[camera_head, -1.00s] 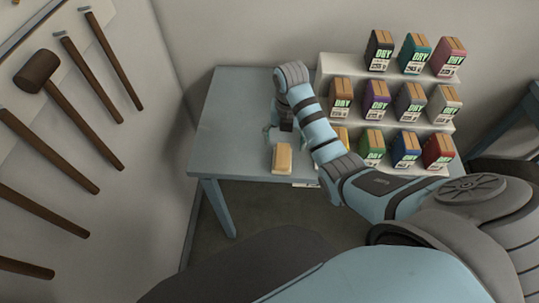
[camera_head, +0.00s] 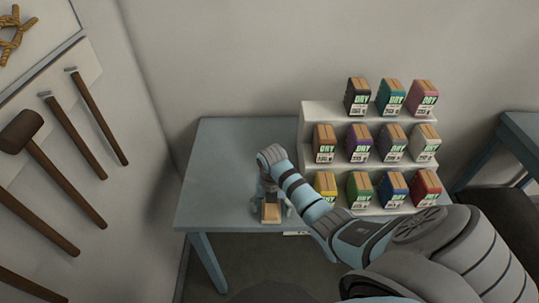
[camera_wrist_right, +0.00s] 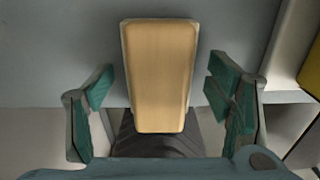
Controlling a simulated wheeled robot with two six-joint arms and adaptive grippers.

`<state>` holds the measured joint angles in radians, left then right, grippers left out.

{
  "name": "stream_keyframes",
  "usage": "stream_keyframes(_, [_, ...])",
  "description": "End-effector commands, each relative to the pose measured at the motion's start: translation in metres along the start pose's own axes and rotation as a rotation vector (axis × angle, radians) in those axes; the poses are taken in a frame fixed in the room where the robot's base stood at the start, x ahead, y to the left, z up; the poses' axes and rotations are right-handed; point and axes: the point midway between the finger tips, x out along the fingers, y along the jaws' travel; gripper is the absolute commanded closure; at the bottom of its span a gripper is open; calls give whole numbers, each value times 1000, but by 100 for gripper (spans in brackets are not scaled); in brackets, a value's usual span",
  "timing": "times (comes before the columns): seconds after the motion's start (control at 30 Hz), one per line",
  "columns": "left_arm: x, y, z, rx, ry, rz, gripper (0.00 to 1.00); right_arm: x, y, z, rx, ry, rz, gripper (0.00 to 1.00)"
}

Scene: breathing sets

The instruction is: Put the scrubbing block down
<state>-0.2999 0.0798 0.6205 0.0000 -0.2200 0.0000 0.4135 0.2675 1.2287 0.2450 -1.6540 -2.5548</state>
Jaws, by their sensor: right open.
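The scrubbing block (camera_head: 271,214) is a pale tan block near the front edge of the blue-grey table (camera_head: 225,165). My right gripper (camera_head: 271,207) is at the block, with its fingers on either side of it. In the right wrist view the block (camera_wrist_right: 160,75) lies between the spread teal finger pads (camera_wrist_right: 160,82), with a gap on both sides. The gripper is open and not holding the block. The block's underside is hidden, so I cannot tell for sure that it rests on the table. My left gripper is not in view.
A white stepped rack (camera_head: 312,113) with several coloured "DRY" boxes stands to the right of the gripper. The table's left and back parts are clear. Mallets and other wooden-handled tools (camera_head: 65,180) hang on the left wall. Another table (camera_head: 525,130) is at the far right.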

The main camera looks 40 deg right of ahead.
Motion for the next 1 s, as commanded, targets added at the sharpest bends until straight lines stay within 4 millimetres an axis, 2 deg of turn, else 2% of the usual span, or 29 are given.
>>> stream_keyframes(0.17, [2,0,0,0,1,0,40,2,1,0,-2,-1,1,27])
stream_keyframes(0.5, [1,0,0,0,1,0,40,1,1,0,-2,-1,1,80])
stream_keyframes(0.57, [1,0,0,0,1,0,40,1,1,0,-2,-1,1,86])
stream_keyframes(0.83, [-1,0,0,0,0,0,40,-4,1,0,-2,-1,1,86])
stream_keyframes(1.0, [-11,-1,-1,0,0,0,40,-21,3,1,-5,-2,1,86])
